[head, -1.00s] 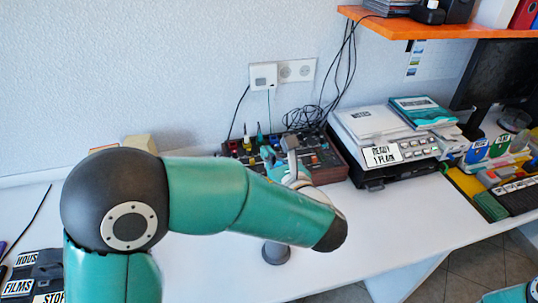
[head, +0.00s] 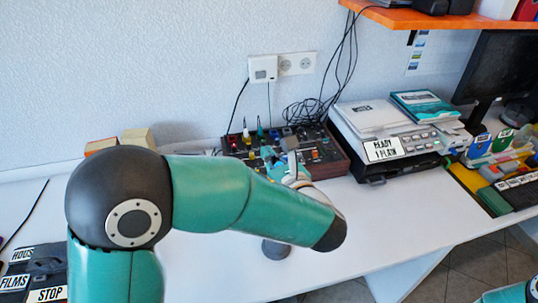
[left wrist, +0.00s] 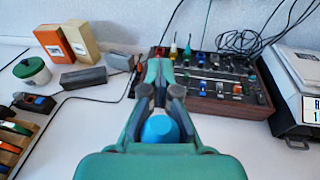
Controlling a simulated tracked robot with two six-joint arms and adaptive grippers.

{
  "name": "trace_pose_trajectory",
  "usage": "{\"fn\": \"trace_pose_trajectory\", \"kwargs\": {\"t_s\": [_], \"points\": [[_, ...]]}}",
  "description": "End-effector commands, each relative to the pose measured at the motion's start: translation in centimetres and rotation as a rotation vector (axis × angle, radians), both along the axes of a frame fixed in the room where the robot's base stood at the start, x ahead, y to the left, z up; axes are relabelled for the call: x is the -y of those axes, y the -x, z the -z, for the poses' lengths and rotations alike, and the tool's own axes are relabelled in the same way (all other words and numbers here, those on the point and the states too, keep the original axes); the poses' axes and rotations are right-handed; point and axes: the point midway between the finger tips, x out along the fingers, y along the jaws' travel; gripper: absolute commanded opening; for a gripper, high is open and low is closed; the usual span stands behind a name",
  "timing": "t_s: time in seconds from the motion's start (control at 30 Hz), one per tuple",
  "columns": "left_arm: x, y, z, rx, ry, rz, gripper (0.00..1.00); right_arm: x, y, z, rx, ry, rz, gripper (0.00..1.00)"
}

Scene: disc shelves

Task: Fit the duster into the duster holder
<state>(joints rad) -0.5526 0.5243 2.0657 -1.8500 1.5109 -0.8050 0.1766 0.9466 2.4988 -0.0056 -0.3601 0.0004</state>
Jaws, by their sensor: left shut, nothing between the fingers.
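My left gripper (head: 284,158) is over the front of the mixing console (head: 322,155) in the head view, partly behind my own forearm. In the left wrist view the left gripper (left wrist: 160,66) has its fingers closed together and empty, pointing at the console (left wrist: 215,85). No duster or duster holder can be named for sure. A grey block (left wrist: 83,77) lies on the desk left of the gripper, and a second grey piece (left wrist: 120,60) shows beside the fingers. Either could belong to the task, but I cannot tell. My right gripper is out of view.
A printer (head: 385,128) stands right of the console. A cable crosses the desk. The front desk surface (head: 400,225) is clear.

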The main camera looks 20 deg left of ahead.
Motion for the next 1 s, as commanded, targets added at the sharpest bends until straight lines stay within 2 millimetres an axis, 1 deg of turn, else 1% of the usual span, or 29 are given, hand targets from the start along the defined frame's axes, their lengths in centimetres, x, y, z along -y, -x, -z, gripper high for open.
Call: {"fn": "trace_pose_trajectory", "kwargs": {"t_s": [0.43, 0.47, 0.5, 0.67, 1.0], "points": [[-0.01, -0.01, 1.24, -0.001, -0.001, 0.000, 0.00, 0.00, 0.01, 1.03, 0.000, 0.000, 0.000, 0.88], [0.00, 0.00, 1.14, 0.000, 0.000, 0.000, 0.01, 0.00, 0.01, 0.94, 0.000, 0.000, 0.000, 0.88], [0.00, 0.00, 1.09, 0.000, 0.000, 0.000, 0.08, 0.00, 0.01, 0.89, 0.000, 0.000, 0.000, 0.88], [-0.01, 0.01, 1.09, 0.000, 0.000, 0.000, 0.34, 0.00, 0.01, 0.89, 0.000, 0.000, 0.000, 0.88], [0.11, 0.10, 1.08, 0.000, 0.000, 0.000, 0.35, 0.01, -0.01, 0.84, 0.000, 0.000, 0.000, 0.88]]}}
